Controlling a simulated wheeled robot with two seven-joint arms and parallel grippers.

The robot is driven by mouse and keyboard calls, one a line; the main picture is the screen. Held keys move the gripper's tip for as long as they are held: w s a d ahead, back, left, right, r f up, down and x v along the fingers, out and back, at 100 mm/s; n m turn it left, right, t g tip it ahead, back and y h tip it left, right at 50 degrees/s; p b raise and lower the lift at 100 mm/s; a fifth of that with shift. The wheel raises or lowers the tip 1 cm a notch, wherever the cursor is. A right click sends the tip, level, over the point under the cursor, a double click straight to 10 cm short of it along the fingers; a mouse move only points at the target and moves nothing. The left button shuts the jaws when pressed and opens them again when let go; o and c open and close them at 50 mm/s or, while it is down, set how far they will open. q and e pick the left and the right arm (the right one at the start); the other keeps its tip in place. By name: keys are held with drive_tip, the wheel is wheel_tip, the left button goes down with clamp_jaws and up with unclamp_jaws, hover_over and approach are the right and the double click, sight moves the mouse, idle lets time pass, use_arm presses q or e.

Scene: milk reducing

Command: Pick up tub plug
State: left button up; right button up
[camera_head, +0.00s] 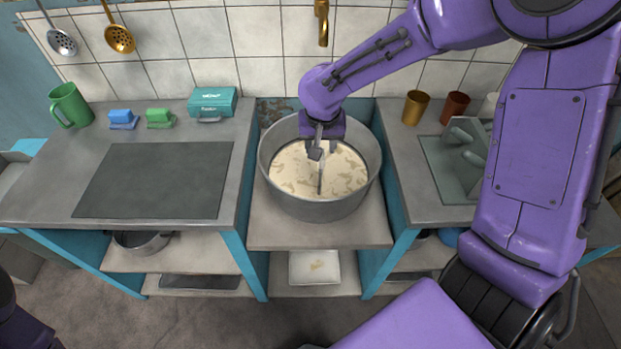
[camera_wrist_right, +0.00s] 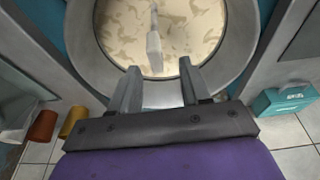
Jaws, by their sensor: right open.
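A wide round metal tub (camera_head: 280,197) holds cream-coloured milk with darker patches. A thin grey upright piece, which looks like the tub plug (camera_head: 320,180), stands in the milk near the tub's middle; its lower end is hidden in the liquid. In the right wrist view the plug (camera_wrist_right: 153,48) has a blocky pale grey top. My right gripper (camera_head: 322,150) points down over the tub. In the wrist view its open fingers (camera_wrist_right: 160,68) are empty, with the plug's top just ahead of and between them; I cannot tell whether they touch it. My left gripper is not in view.
A teal box (camera_head: 212,101), blue and green small items and a green mug (camera_head: 70,104) stand on the left counter.

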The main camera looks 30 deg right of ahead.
sight(321, 163)
drive_tip(key=f, duration=0.1)
drive_tip(key=s+f, duration=0.1)
drive_tip(key=f, duration=0.2)
drive_tip(key=shift+s+d, duration=0.3)
drive_tip(key=w+f, duration=0.2)
drive_tip(key=f, duration=0.1)
drive_tip(key=w+f, duration=0.1)
drive_tip(key=shift+d+f, duration=0.25)
drive_tip(key=shift+d, duration=0.05)
drive_tip(key=shift+s+r, duration=0.3)
drive_tip(key=shift+s, duration=0.2)
drive_tip(key=c, duration=0.4)
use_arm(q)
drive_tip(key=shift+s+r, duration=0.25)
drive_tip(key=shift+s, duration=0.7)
use_arm(e)
clamp_jaws()
